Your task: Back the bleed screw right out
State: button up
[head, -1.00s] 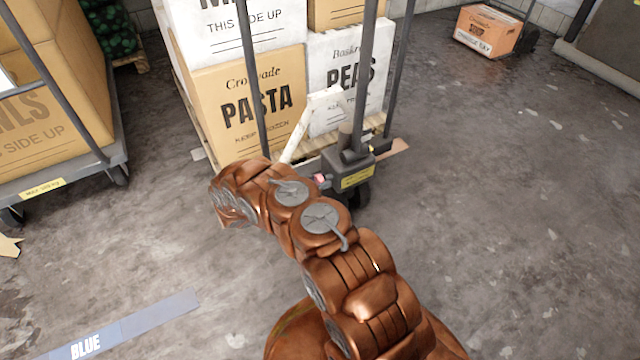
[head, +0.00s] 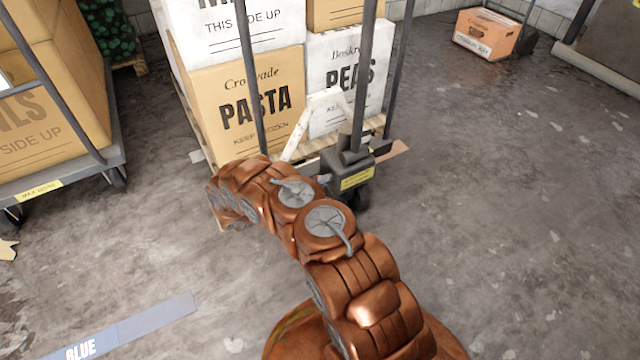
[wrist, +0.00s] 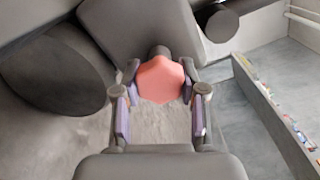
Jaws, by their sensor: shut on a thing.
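My gripper (wrist: 161,88) is shut on the head, one finger pad on each side. How deep the screw sits in the body cannot be told. In the head view the pump unit (head: 347,174) is a dark block with a yellow label, at the foot of the pallet jack's handle. My arm hides the screw and my gripper there.
A pallet with a pasta box (head: 240,100) and a peas box (head: 345,75) stands behind the pump unit. A loaded cart (head: 70,178) is at the left, a small carton (head: 485,32) at the back right. The floor at the right is clear.

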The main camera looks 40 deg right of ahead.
jog(key=n, duration=0.5)
jog(key=shift+d+r+n, duration=0.1)
jog(key=shift+r+n, duration=0.05)
jog(key=shift+n, duration=2.35)
jog(key=o, duration=1.2)
jog(key=shift+c, duration=0.2)
jog(key=shift+a, duration=0.2)
jog(key=w+a, duration=0.1)
jog(key=a, duration=1)
jog(key=shift+a, duration=0.35)
